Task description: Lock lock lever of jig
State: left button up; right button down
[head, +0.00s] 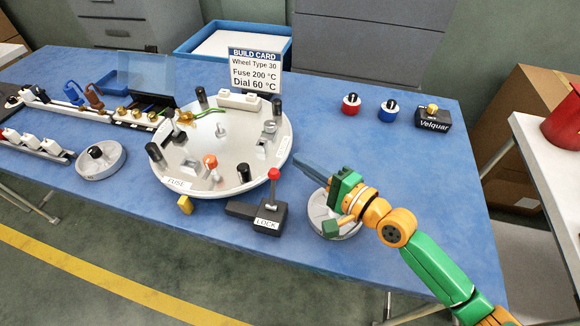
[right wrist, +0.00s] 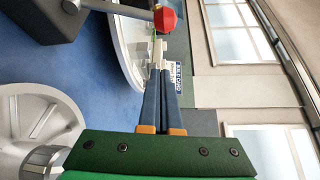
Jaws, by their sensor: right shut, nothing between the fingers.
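The lock lever (head: 272,190) has a red ball on a thin shaft. It stands nearly upright on a black block labelled LOCK (head: 256,213), at the front right rim of the round white jig (head: 172,172). The red ball (right wrist: 165,18) shows at the top of the right wrist view, with the dark block (right wrist: 75,22) at the upper left. My right gripper (head: 299,160) is to the right of the lever, apart from it. Its blue-grey fingers (right wrist: 166,72) are shut together with nothing between them. My left gripper is not in view.
A grey wheel (head: 318,212) lies beneath my right gripper. A build card (head: 254,72) stands behind the jig. Red and blue knobs (head: 351,104) (head: 388,111) and a black Velquar box (head: 433,118) sit at the back right. The blue tabletop (head: 420,180) is clear at the right.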

aim_at(273, 189)
jog(key=s+a+p, duration=0.2)
jog(key=a+p, duration=0.1)
jog(key=shift+s+r, duration=0.1)
jog(key=shift+r, duration=0.2)
dwell(0.3)
jog(key=shift+s+r+n+b, duration=0.1)
jog(key=shift+s+n+b, duration=0.1)
jog(key=shift+n+b, duration=0.15)
